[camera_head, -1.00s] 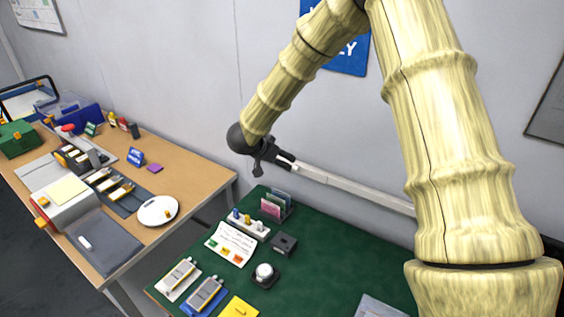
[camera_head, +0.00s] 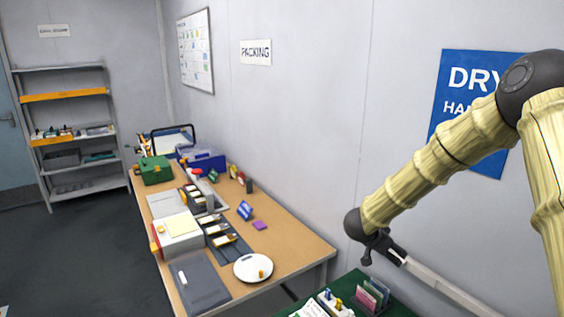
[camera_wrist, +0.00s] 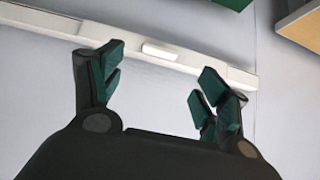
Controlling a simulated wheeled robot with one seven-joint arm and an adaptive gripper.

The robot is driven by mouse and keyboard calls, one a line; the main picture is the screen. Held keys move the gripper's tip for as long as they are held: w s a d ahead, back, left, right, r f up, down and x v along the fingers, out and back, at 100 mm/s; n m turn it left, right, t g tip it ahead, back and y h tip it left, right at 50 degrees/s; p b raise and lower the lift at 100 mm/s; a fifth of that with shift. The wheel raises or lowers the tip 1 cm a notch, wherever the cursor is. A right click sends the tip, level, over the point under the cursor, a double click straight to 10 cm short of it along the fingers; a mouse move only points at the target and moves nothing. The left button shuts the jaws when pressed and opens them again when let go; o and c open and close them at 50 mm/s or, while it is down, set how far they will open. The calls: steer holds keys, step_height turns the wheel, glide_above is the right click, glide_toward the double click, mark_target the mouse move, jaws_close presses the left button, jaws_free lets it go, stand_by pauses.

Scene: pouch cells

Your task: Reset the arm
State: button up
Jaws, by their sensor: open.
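My gripper (camera_head: 386,253) is at the end of my bent arm on the right side of the head view, in front of the wall and above the green-topped table (camera_head: 352,279). In the wrist view my gripper (camera_wrist: 158,88) shows two green-padded fingers spread wide apart, with nothing between them. Beyond the fingers there is a pale wall and a white rail (camera_wrist: 130,42).
A wooden table (camera_head: 287,232) on the left holds a white round dish (camera_head: 253,267), a dark mat (camera_head: 203,283), a green box (camera_head: 155,170) and a blue bin (camera_head: 205,160). A shelf rack (camera_head: 70,130) stands at the far left. Grey floor (camera_head: 90,260) is open before it.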

steer(key=x, duration=0.7)
steer(key=shift+d+f, duration=0.25)
steer(key=shift+f, duration=0.05)
steer(key=shift+w, duration=0.15)
steer(key=v, duration=1.2)
steer(key=x, duration=1.2)
steer(key=f+t+h+b, duration=0.1)
steer(key=h+b, duration=0.1)
steer(key=b, duration=0.3)
steer(key=s+a+f+t+h+b, duration=0.1)
steer(key=t+h+b, duration=0.1)
steer(key=b, duration=0.4)
steer(key=a+f+t+h+b, duration=0.1)
steer(key=f+h+b, duration=0.1)
steer(key=b, duration=0.4)
steer(key=shift+s+a+f+t+h, duration=0.15)
steer(key=shift+t+h, duration=0.15)
steer(key=shift+h, duration=0.6)
steer(key=shift+s+a, duration=0.3)
steer(key=shift+a, duration=0.15)
